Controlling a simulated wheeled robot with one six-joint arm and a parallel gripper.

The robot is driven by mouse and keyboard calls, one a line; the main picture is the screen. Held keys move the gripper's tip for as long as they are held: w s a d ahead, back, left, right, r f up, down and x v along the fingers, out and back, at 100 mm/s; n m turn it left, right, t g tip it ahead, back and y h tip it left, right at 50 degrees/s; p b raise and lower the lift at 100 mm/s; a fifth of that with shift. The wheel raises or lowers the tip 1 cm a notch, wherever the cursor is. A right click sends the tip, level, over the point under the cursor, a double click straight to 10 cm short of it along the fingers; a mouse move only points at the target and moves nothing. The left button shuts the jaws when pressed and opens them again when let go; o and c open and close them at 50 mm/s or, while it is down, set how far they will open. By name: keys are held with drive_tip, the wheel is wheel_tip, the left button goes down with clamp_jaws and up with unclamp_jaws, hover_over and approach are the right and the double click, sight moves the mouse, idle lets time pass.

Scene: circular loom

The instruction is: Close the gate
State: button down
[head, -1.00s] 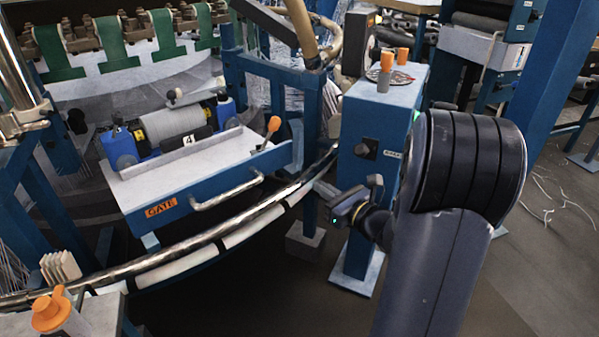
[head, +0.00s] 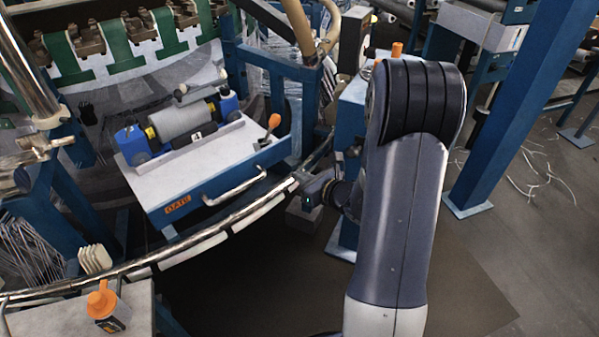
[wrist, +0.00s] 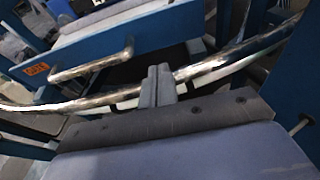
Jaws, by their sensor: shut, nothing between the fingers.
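The gate (head: 225,176) is a blue-fronted platform with a pale top and an orange GATE label (head: 177,205). A bent silver handle (head: 236,190) sticks out from its front. Handle (wrist: 92,68) and label (wrist: 36,69) also show at the upper left of the wrist view. My gripper (head: 306,189) is right of the handle, apart from it, at the curved metal rail. In the wrist view its fingers (wrist: 157,84) are together and empty, overlapping the rail; I cannot tell whether they touch it.
The curved silver rail (head: 225,224) runs in front of the gate. A grey roller (head: 182,122) and an orange-knobbed lever (head: 271,127) sit on the gate. A blue post (head: 510,110) rises at the right; dark floor lies below.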

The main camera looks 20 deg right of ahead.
sight(269, 159)
drive_tip(key=x, duration=0.7)
drive_tip(key=r+x, duration=0.1)
drive_tip(key=x, duration=0.2)
drive_tip(key=shift+w+a+f, duration=0.1)
drive_tip(key=shift+w+a, duration=0.05)
drive_tip(key=shift+w, duration=0.45)
drive_tip(key=shift+w+a, duration=0.1)
